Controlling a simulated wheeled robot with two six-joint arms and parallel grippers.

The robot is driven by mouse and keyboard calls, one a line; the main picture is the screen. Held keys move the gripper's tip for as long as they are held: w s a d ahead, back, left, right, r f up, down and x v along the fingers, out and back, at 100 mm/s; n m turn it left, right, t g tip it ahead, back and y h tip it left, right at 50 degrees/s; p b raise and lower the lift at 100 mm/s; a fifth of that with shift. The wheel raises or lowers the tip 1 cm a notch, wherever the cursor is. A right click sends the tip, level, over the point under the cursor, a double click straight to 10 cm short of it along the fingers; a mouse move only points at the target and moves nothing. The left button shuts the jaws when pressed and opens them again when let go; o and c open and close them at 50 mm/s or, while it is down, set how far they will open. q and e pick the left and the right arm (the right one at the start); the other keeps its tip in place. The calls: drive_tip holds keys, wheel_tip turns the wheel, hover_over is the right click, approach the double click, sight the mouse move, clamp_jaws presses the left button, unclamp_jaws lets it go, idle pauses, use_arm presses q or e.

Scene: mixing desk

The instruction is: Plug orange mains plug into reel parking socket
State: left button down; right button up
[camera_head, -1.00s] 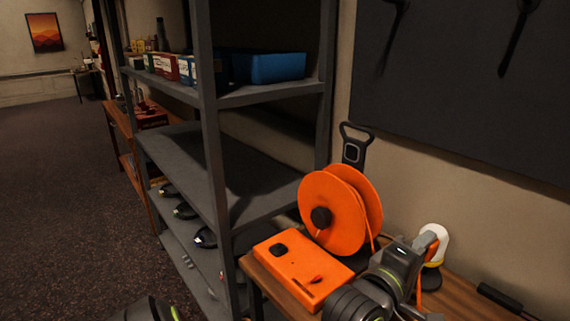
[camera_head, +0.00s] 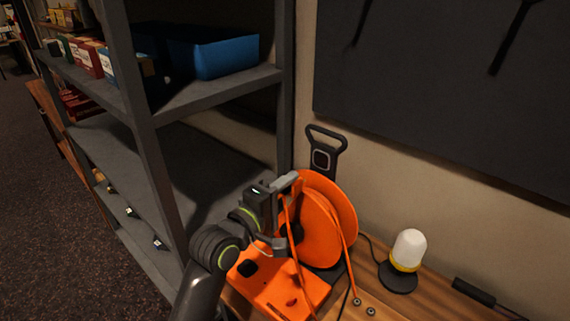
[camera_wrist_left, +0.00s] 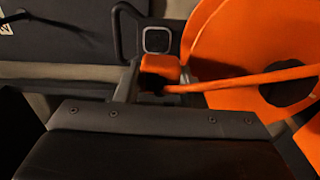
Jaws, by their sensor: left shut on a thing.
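My left gripper (camera_head: 290,182) is raised in front of the reel's left side in the head view. In the left wrist view its fingers are shut on the orange mains plug (camera_wrist_left: 160,67). The plug's orange cable (camera_wrist_left: 245,78) runs right, across the reel; it also hangs below the gripper in the head view. The orange reel (camera_head: 328,222) stands upright on the bench. An orange box (camera_head: 283,291) in front has a black square fitting (camera_head: 247,268). The dark handle (camera_head: 325,150) behind carries a light-rimmed square. I cannot tell which is the parking socket. My right gripper is out of view.
A grey shelf unit (camera_head: 150,150) stands close on the left, with a blue bin (camera_head: 225,55) on it. A white-domed lamp (camera_head: 409,248) with a yellow band stands right of the reel.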

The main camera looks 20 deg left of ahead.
use_arm(q)
drive_tip(key=shift+w+a+r+h+p, duration=0.2)
drive_tip(key=shift+w+r+h+p, duration=0.1)
drive_tip(key=shift+w+h, duration=0.15)
drive_tip(key=shift+b+x, duration=0.65)
drive_tip(key=shift+x, duration=0.45)
drive_tip(key=b+x, duration=0.1)
drive_tip(key=x, duration=0.2)
drive_tip(key=shift+f, duration=0.15)
drive_tip(key=shift+w+d, duration=0.1)
drive_tip(key=shift+w, duration=0.1)
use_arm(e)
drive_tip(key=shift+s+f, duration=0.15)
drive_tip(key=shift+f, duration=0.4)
